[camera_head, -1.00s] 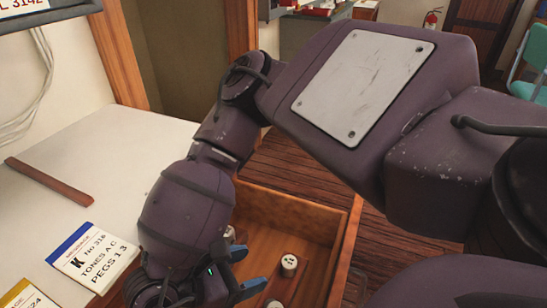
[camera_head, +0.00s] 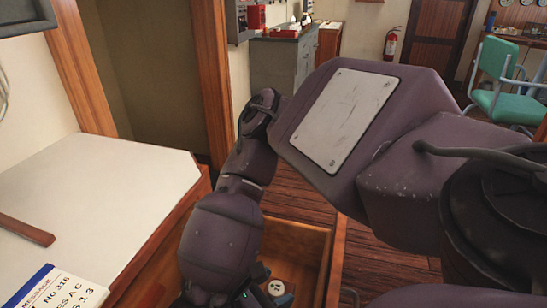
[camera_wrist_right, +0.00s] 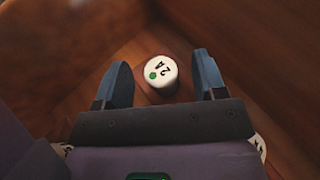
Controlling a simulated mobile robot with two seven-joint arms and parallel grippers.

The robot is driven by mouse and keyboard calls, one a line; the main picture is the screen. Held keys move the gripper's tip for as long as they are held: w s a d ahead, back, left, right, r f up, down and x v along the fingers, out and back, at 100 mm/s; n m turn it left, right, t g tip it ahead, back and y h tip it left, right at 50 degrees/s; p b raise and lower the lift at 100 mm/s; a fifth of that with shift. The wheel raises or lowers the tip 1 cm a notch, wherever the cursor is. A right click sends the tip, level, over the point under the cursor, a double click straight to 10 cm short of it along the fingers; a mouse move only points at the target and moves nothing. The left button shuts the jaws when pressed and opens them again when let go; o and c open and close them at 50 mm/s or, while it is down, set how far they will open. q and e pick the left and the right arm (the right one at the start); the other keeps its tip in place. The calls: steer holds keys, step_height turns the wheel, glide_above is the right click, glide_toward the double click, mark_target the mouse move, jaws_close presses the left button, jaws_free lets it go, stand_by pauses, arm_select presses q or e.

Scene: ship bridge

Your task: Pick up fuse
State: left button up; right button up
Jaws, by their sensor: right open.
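The fuse (camera_wrist_right: 161,71) is a white round-topped piece marked "2A" with a green dot. It stands in an open wooden drawer, and its top shows low in the head view (camera_head: 275,287). My right gripper (camera_wrist_right: 161,62) is open, with one blue finger on each side of the fuse in the right wrist view. Gaps show between the fuse and both fingers, and I cannot tell how far above or around it they are. In the head view my right gripper (camera_head: 270,300) is mostly cut off by the bottom edge. My left gripper is not in view.
The wooden drawer (camera_head: 297,240) has walls around the gripper. Parts of other white pieces (camera_wrist_right: 258,146) show at the lower edges of the wrist view. A white desktop (camera_head: 95,195) with a message card (camera_head: 60,290) is at left. Wooden floor lies beyond the drawer.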

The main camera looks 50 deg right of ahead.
steer(key=shift+s+d+f, duration=0.15)
steer(key=shift+d+f, duration=0.05)
steer(key=shift+d, duration=0.4)
steer(key=shift+c, duration=0.3)
steer(key=c, duration=1)
steer(key=shift+o, duration=0.2)
steer(key=shift+r, duration=0.1)
